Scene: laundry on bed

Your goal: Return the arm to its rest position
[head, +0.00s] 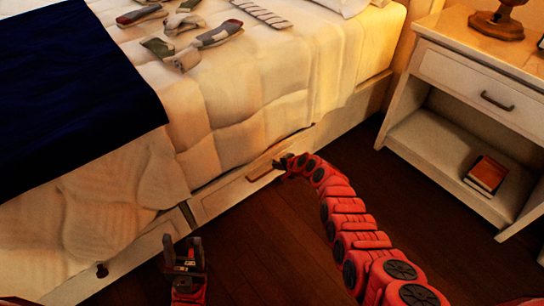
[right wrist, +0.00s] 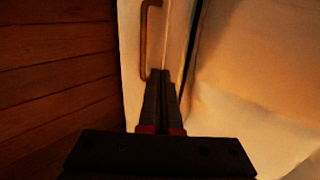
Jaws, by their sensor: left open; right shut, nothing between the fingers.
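My right arm (head: 345,215) is red and segmented and stretches from the lower right to the bed's side. My right gripper (head: 283,161) is shut and empty, close to the handle (head: 262,173) of an under-bed drawer (head: 222,196). In the right wrist view, the shut fingers (right wrist: 163,78) point along the drawer front, just beside the lower end of the metal handle (right wrist: 146,40). I cannot tell whether they touch it. My left gripper (head: 183,246) is open and empty, low in front of the bed, with its fingers pointing up.
The bed (head: 250,100) has a dark blue blanket (head: 65,85) and several folded or crumpled clothes (head: 180,28) on top. A second drawer (head: 125,265) is at lower left. A white nightstand (head: 465,75) with a book (head: 486,175) stands at right. Wooden floor (head: 265,255) lies clear between the arms.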

